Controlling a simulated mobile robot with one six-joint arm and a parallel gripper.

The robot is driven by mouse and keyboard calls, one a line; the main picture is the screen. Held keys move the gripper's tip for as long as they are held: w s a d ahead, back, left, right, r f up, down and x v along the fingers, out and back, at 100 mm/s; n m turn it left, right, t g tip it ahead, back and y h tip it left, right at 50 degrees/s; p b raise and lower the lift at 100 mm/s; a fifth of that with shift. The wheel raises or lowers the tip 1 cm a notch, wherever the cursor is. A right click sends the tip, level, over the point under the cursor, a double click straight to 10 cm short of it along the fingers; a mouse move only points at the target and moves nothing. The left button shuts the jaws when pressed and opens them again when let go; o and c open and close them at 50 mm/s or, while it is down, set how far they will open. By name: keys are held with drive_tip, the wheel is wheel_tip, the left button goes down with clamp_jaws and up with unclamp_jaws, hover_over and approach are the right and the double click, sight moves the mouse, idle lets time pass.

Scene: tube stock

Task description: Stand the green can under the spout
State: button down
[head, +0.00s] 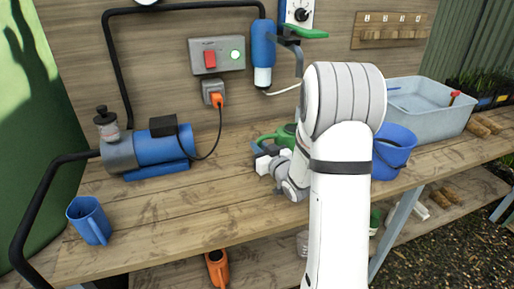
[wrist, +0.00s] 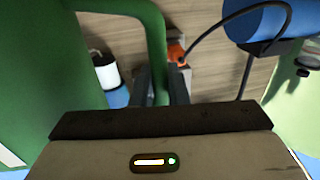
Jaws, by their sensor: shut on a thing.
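The green can (head: 284,134) is at the middle of the bench, partly hidden behind my arm. My gripper (head: 264,153) is at its near left side. In the wrist view the can's green body (wrist: 35,65) fills the left side, and its curved handle (wrist: 155,35) runs down between the fingers of my gripper (wrist: 160,88), which is shut on it. I cannot tell whether the can touches the bench. The grey spout (head: 298,60) hangs on the back wall beside a blue filter housing (head: 263,45), under a green lever (head: 306,32). The can is below it.
A blue pump (head: 158,152) with black hoses stands left on the bench (head: 200,215), a blue jug (head: 89,220) at the front left. A blue bucket (head: 393,150) and grey basin (head: 432,108) are to the right. A cord hangs from an orange plug (head: 217,99).

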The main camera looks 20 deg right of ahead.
drive_tip(key=shift+f+b, duration=0.25)
drive_tip(key=shift+b, duration=0.35)
idle(0.4)
drive_tip(key=c, duration=1.3)
unclamp_jaws()
drive_tip(key=shift+c, duration=0.2)
drive_tip(key=v, duration=0.7)
drive_tip(key=shift+s, duration=0.4)
